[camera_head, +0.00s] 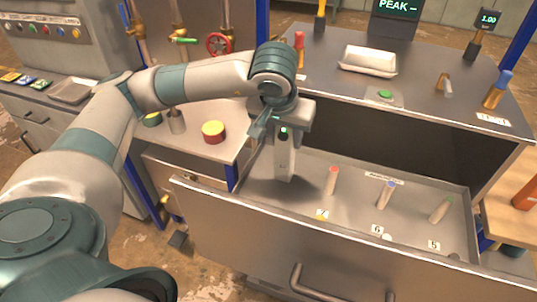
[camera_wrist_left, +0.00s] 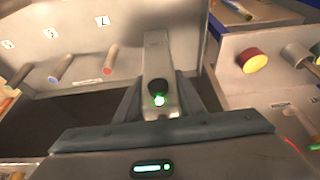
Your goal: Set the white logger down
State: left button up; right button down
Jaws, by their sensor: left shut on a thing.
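The white logger (camera_head: 285,163) is a tall pale block with a dark button and a small green light. It hangs upright from my left gripper (camera_head: 282,130), over the left end of the open drawer (camera_head: 258,188). Its lower end is at or close to the drawer floor; I cannot tell if they touch. In the left wrist view the logger (camera_wrist_left: 157,62) stands between the two fingers of my left gripper (camera_wrist_left: 160,104), which is shut on it. My right gripper is not in view.
Red-, blue- and green-topped cylinders (camera_head: 331,181) (camera_head: 386,195) (camera_head: 440,210) lie in the drawer by number labels. The drawer's front wall (camera_head: 300,232) stands nearest. A dark bench top (camera_head: 335,78) with a white tray (camera_head: 368,60) overhangs behind. A red-yellow button (camera_head: 213,131) is left.

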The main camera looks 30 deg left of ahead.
pick_arm(q)
jog(key=s+a+f, duration=0.1)
jog(key=s+a+f+p, duration=0.1)
jog(key=s, duration=0.1)
jog(key=shift+a+f, duration=0.25)
jog(key=shift+a, duration=0.1)
notch_tip(320, 180, down, 4)
jog(key=shift+p, duration=0.95)
